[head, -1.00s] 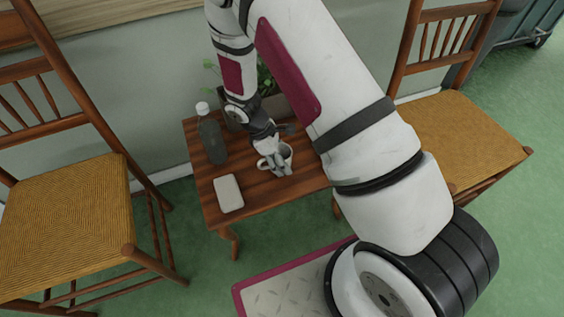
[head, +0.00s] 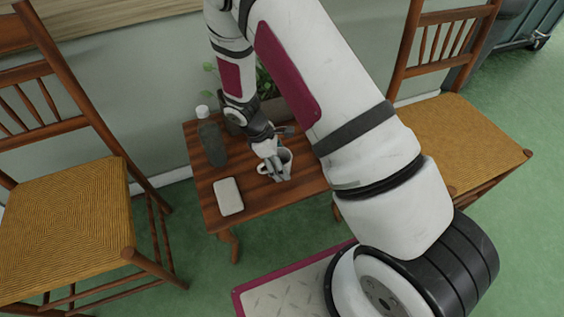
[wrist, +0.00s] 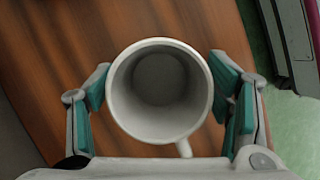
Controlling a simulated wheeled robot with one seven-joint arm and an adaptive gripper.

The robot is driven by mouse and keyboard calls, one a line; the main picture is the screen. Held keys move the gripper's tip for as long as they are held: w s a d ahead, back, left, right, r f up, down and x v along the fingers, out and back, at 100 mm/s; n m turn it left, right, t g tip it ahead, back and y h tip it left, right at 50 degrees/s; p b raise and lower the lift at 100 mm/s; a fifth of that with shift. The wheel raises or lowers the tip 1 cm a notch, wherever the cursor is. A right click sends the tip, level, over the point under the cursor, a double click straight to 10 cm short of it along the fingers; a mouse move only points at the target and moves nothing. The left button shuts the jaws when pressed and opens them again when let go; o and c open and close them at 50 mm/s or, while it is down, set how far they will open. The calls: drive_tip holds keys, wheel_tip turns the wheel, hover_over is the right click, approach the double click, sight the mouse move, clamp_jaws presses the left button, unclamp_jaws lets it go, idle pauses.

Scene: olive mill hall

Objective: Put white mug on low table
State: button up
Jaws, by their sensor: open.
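The white mug (head: 286,157) stands upright on the brown wooden low table (head: 255,207). In the wrist view I look down into the empty mug (wrist: 160,88), its handle toward the bottom of the picture. My gripper (head: 274,167) is open at the mug. In the wrist view the fingers of my gripper (wrist: 162,100) are on either side of the mug, their teal pads very near its wall; I cannot tell whether they touch it. The fingers hide part of the mug in the head view.
A dark bottle with a white cap (head: 212,143) and a pale flat block (head: 228,196) share the table. A planter (head: 272,106) with green leaves stands at its back. Woven-seat chairs flank the table on the left (head: 68,222) and right (head: 455,140).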

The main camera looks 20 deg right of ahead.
drive_tip(key=p+v, duration=0.3)
drive_tip(key=v, duration=0.8)
drive_tip(key=shift+r, duration=0.2)
drive_tip(key=s+d+r+m+y, duration=0.1)
drive_tip(key=s+d+r+m, duration=0.3)
drive_tip(key=r, duration=0.8)
drive_tip(key=s+r+m+y, duration=0.1)
drive_tip(key=s+r+m, duration=0.2)
drive_tip(key=s+r, duration=0.65)
drive_tip(key=s+r+m+t+y, duration=0.1)
drive_tip(key=s+r+m, duration=0.2)
drive_tip(key=s, duration=0.6)
drive_tip(key=s+r+m+t+y, duration=0.1)
drive_tip(key=s+r+m, duration=0.2)
drive_tip(key=s+r, duration=0.4)
drive_tip(key=shift+s+a, duration=0.35)
drive_tip(key=shift+s, duration=1.45)
